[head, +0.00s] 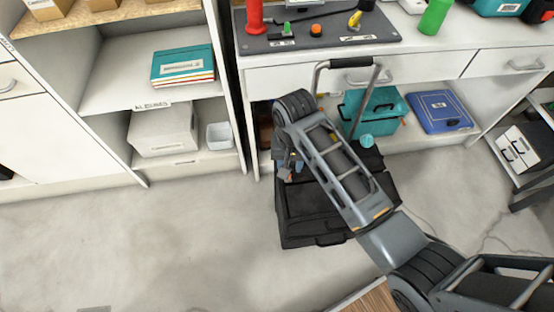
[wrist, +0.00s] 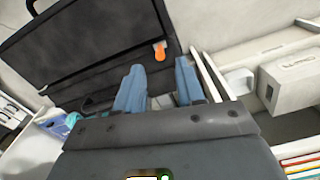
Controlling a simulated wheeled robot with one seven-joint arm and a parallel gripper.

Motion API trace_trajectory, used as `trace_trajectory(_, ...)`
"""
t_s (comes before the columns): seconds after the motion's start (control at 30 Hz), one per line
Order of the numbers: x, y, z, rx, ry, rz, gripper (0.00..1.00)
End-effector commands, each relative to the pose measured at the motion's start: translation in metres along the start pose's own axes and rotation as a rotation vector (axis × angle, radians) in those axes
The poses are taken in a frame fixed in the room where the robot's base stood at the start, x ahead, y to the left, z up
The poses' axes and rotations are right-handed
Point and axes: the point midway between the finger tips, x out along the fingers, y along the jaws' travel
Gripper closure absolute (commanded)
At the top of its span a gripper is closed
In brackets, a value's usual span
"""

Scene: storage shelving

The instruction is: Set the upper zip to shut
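A black suitcase (head: 305,215) stands on the floor in the middle of the head view, with its telescopic handle raised. In the wrist view its dark fabric face (wrist: 90,50) fills the upper left. An orange zip pull (wrist: 160,50) sits near that face's right edge. My gripper (wrist: 159,66) is open, with one blue finger on each side of the pull in the picture. I see nothing between the fingers, and contact with the pull cannot be told. In the head view my gripper (head: 291,168) is at the suitcase's left side, partly hidden by my arm, and the pull cannot be made out.
A workbench with drawers (head: 440,70) stands behind the suitcase. A teal case (head: 375,108) and a blue case (head: 440,110) lie on its lower shelf. Shelving with a grey box (head: 163,130) and a white bin (head: 219,135) is at left. The floor at front left is clear.

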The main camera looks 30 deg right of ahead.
Motion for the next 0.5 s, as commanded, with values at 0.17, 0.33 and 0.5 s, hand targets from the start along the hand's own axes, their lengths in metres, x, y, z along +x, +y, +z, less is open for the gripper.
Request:
trace_trajectory(0.17,0.01,0.002,-0.002,0.005,-0.012,0.014,0.62)
trace_trajectory(0.33,0.036,0.003,-0.002,0.006,-0.011,0.013,0.62)
trace_trajectory(0.5,0.06,0.003,-0.002,0.004,-0.01,0.012,0.62)
